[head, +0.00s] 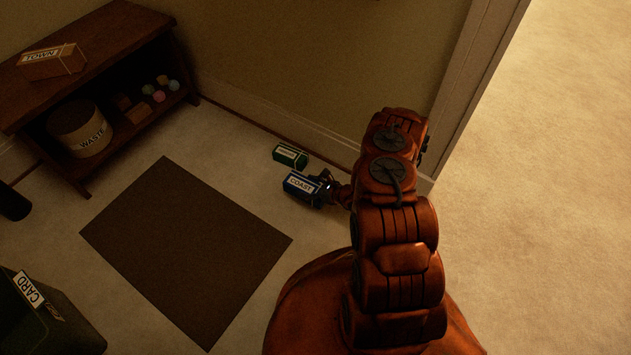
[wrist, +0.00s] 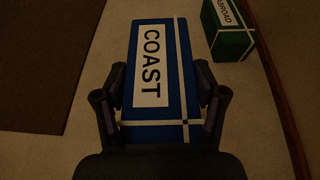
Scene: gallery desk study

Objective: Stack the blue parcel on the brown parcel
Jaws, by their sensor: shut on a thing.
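The blue parcel (head: 301,187), labelled COAST, is by the wall on the floor side of the room in the head view. My gripper (head: 325,189) is shut on it from the right. In the wrist view the blue parcel (wrist: 157,70) lies lengthwise between the two fingers of my gripper (wrist: 160,105), one on each side. I cannot tell whether it touches the floor. The brown parcel (head: 52,62), labelled TOWN, lies on top of the wooden shelf unit at the upper left of the head view, far from my gripper.
A green parcel (head: 290,156), labelled ABROAD in the wrist view (wrist: 228,28), sits close to the blue one. The shelf (head: 100,45) holds a WASTE bin (head: 80,128) and small coloured balls. A dark mat (head: 185,250) covers the floor; a CARD box (head: 45,320) is lower left.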

